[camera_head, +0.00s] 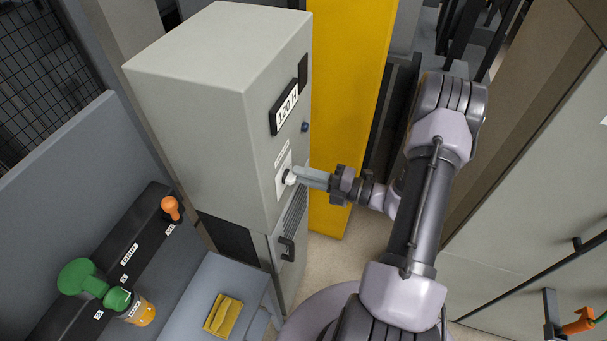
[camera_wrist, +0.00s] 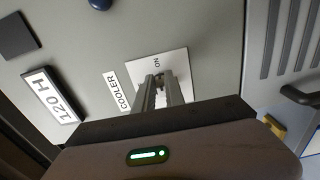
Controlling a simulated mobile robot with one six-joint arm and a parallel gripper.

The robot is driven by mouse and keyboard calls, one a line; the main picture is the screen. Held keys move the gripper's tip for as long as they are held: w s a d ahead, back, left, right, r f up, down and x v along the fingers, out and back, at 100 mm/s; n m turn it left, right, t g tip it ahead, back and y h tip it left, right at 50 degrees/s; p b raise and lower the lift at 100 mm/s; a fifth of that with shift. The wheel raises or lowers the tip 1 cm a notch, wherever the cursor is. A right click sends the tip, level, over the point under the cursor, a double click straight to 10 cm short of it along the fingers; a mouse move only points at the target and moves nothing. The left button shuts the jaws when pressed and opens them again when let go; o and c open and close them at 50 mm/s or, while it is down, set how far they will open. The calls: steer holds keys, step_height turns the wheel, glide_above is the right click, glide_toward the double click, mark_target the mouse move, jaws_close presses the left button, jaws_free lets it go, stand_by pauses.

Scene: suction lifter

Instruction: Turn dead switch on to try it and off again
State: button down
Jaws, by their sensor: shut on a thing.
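A tall grey cabinet (camera_head: 195,85) carries a switch on a light plate (camera_wrist: 177,61), with the word ON on the plate and a COOLER label (camera_wrist: 117,91) beside it. My gripper, also in the wrist view (camera_wrist: 160,88), is shut on this knob. The fingers hide most of the knob in the wrist view, so I cannot tell which way it is turned.
A 120 H sign (camera_head: 287,107) and a dark blue button (camera_head: 304,127) sit above the switch. A vent and black handle (camera_head: 287,248) are below. A yellow column (camera_head: 345,80) stands behind. A bench with a green-and-orange tool (camera_head: 120,299) and a yellow pad (camera_head: 223,314) lies at lower left.

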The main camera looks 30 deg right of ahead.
steer(key=c, duration=1.4)
jaws_free()
steer(key=b+v, duration=0.1)
steer(key=v, duration=1.6)
steer(key=shift+s, duration=0.2)
steer(key=shift+d, duration=0.15)
